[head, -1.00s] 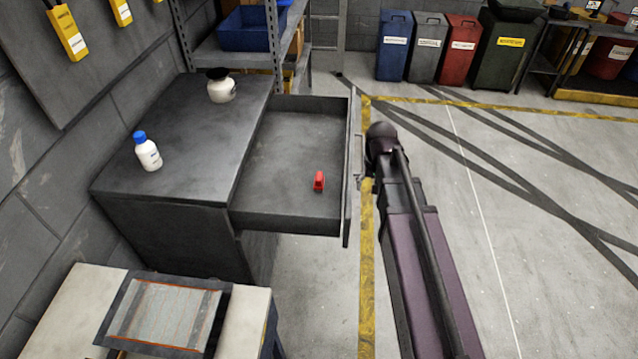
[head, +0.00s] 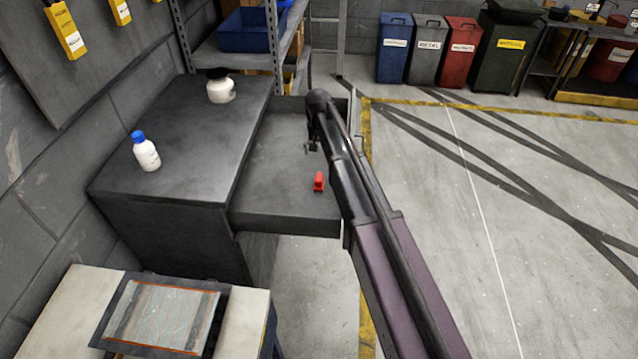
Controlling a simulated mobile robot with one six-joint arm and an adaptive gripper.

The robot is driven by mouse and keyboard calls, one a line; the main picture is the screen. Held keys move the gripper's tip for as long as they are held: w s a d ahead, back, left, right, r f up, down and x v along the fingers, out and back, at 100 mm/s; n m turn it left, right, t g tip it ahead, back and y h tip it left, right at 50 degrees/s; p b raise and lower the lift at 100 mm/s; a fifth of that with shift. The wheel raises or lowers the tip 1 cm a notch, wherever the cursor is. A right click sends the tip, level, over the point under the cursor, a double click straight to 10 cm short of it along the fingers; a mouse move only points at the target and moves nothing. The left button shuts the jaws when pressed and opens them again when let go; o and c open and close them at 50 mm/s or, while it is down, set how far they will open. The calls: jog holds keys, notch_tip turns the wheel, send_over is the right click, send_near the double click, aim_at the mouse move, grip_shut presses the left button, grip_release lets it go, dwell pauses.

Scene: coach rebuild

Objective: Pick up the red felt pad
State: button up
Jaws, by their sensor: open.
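The red felt pad (head: 319,181) is a small red block lying in the open drawer (head: 275,170) of the dark cabinet, near the drawer's front right part. My gripper (head: 309,147) hangs from the end of my arm over the drawer, beyond the pad in the picture and apart from it. It is small and dark here; it is open and appears empty. My arm crosses the drawer's front panel and hides much of it.
A white bottle with a blue cap (head: 146,152) and a white jar with a black lid (head: 221,88) stand on the cabinet top (head: 185,140). A shelf rack (head: 277,45) stands behind. A workbench (head: 240,325) is in front. The floor at right is clear.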

aim_at(319, 176)
jog(key=shift+f, duration=0.15)
notch_tip(319, 176, down, 8)
jog(key=b, duration=0.8)
jog(key=shift+f+b, duration=0.15)
jog(key=shift+b, duration=0.15)
jog(key=shift+s+d+f+b, duration=0.1)
jog(key=shift+s+f+b, duration=0.05)
jog(key=shift+f+b, duration=1.15)
jog(key=shift+s+f+b, duration=0.1)
jog(key=shift+f+b, duration=1.2)
jog(key=shift+c, duration=0.2)
grip_shut()
jog(key=shift+r, duration=0.15)
notch_tip(319, 176, up, 10)
jog(key=p, duration=1)
